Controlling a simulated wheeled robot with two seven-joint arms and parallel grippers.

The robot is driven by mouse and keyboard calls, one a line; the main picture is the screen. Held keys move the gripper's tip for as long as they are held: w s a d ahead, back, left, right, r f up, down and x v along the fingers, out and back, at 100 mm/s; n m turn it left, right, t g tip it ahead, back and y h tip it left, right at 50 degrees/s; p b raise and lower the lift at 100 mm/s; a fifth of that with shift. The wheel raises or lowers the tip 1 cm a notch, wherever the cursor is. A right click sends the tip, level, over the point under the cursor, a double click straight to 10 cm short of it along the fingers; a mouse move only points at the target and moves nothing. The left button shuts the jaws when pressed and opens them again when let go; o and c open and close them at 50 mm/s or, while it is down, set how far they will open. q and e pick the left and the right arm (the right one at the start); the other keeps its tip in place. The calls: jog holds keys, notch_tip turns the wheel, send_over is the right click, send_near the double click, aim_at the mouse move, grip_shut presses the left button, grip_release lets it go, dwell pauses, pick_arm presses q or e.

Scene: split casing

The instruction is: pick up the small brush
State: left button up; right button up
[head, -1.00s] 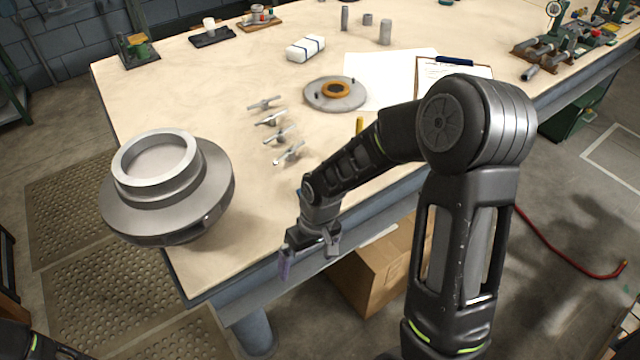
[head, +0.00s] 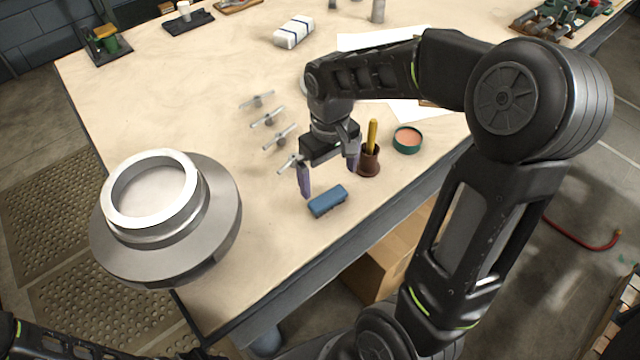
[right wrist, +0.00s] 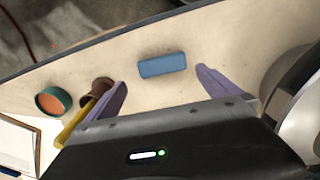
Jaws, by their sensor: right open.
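A yellow handle (head: 372,136), which I take for the small brush, stands upright in a brown cup (head: 369,162) near the table's front edge. Its lower end is hidden in the cup. In the right wrist view the handle (right wrist: 78,124) and the cup (right wrist: 97,87) lie at the left, beside the left finger. My right gripper (head: 328,172) is open and empty, with purple fingertips, just left of the cup. It also shows in the right wrist view (right wrist: 162,90). My left gripper is out of view; only part of that arm shows at the lower left.
A blue block (head: 328,201) lies just in front of the right gripper. A green tin with orange contents (head: 407,140) stands right of the cup. A large metal casing (head: 165,220) stands at left. Several metal clamp-like parts (head: 268,118) lie between.

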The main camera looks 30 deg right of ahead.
aim_at(329, 197)
jog(key=shift+s+r, duration=0.1)
jog(key=shift+s, duration=0.1)
jog(key=shift+w+f, duration=0.1)
jog(key=shift+f, duration=1.3)
notch_tip(329, 197, down, 5)
jog(key=shift+a+f+p, duration=0.1)
jog(key=shift+p, duration=0.4)
jog(key=shift+c, duration=0.2)
jog(key=c, duration=1.2)
jog(key=shift+o, duration=0.2)
